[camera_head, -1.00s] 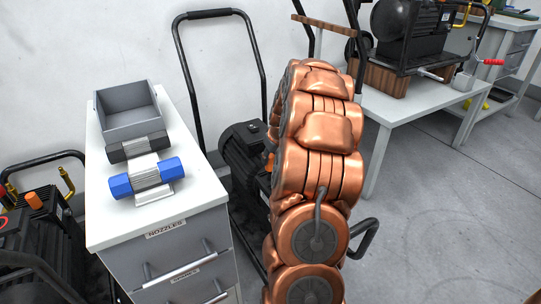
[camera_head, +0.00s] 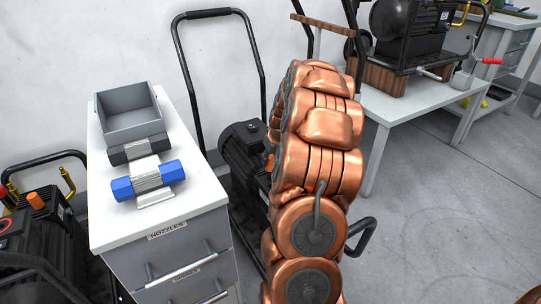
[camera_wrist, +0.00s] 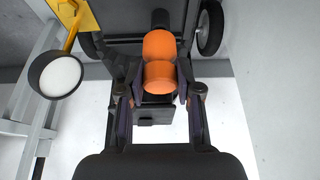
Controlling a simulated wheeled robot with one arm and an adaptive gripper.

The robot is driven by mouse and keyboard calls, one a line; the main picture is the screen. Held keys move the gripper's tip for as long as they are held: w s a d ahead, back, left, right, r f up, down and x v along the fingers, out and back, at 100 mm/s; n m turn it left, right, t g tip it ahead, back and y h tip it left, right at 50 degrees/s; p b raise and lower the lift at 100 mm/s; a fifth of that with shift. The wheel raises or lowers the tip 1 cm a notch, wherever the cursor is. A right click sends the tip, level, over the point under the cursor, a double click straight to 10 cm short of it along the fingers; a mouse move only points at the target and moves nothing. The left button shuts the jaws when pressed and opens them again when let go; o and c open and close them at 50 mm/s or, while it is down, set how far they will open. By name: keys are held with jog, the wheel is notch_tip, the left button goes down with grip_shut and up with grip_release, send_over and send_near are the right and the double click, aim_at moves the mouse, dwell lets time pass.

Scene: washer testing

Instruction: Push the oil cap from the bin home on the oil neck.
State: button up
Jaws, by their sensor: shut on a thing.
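My gripper (camera_wrist: 160,86) is shut on the orange oil cap (camera_wrist: 159,79), which sits between its two dark fingers in the wrist view. A second rounded orange piece (camera_wrist: 159,45) lies directly beyond the cap, and I cannot tell whether it is part of it. The oil neck is not clearly visible, so I cannot tell whether the cap touches it. In the head view my copper arm hides the gripper and cap in front of the black washer (camera_head: 240,150). The grey bin (camera_head: 131,128) on the cabinet looks empty.
Another machine (camera_head: 45,228) stands at left. A white bench (camera_head: 400,105) stands at right. In the wrist view, a wheel (camera_wrist: 209,27) and black frame are close by.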

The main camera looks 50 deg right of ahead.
aim_at(271, 166)
jog(key=shift+a+r+p, duration=0.1)
jog(key=shift+p, duration=0.85)
jog(key=shift+f, duration=0.65)
jog(key=shift+f, duration=0.15)
jog(key=shift+f, duration=1.05)
jog(key=o, duration=1)
